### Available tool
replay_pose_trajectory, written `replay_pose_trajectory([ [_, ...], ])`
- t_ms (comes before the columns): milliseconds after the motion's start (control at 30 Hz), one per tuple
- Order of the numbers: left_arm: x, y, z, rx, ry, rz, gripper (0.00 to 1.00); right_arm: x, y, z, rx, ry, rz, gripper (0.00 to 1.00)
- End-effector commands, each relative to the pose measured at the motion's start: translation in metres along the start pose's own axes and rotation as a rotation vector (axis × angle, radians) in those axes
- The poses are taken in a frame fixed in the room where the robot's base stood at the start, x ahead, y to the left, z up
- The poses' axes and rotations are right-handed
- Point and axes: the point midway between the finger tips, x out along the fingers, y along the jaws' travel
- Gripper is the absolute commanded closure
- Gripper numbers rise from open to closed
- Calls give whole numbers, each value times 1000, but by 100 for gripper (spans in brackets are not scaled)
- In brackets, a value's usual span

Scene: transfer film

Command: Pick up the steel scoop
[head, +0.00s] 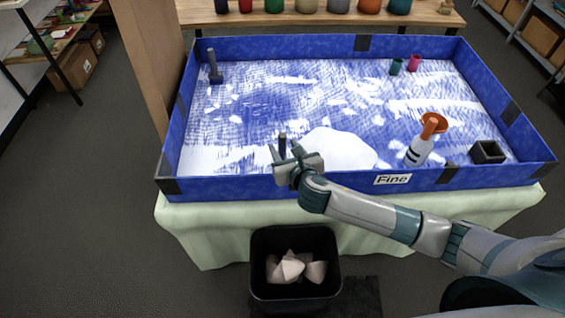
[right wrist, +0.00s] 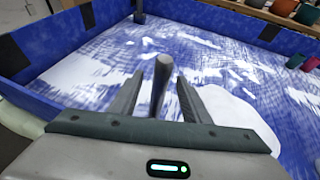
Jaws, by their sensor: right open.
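A dark grey upright handle (head: 282,145), which looks like the steel scoop's, stands in the blue-walled tray (head: 250,187) near its front wall. In the right wrist view the handle (right wrist: 160,85) rises between the two fingers, with a gap on each side. Its lower end is hidden, so I cannot see a scoop bowl. My right gripper (head: 281,152) is open around the handle; its fingers also show in the right wrist view (right wrist: 160,92). A second grey upright tool (head: 214,68) stands in the tray's far left corner. My left gripper is not in view.
A white pile (head: 340,148) lies right of the gripper. A white bottle (head: 418,150), an orange funnel (head: 435,121), a dark square box (head: 487,152), and green (head: 396,67) and pink cups (head: 414,63) stand farther right. A black bin (head: 294,302) stands below the tray.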

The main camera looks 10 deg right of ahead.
Motion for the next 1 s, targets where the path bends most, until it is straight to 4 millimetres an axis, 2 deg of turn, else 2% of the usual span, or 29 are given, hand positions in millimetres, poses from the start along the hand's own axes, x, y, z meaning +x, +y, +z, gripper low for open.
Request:
replay_pose_trajectory([
  [167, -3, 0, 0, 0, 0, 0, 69, 11, 0, 0, 0, 1, 0, 57],
  [667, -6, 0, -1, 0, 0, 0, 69, 17, 0, 3, 0, 0, 1, 57],
  [1000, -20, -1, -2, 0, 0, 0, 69, 52, -3, 8, 0, 1, -1, 57],
])
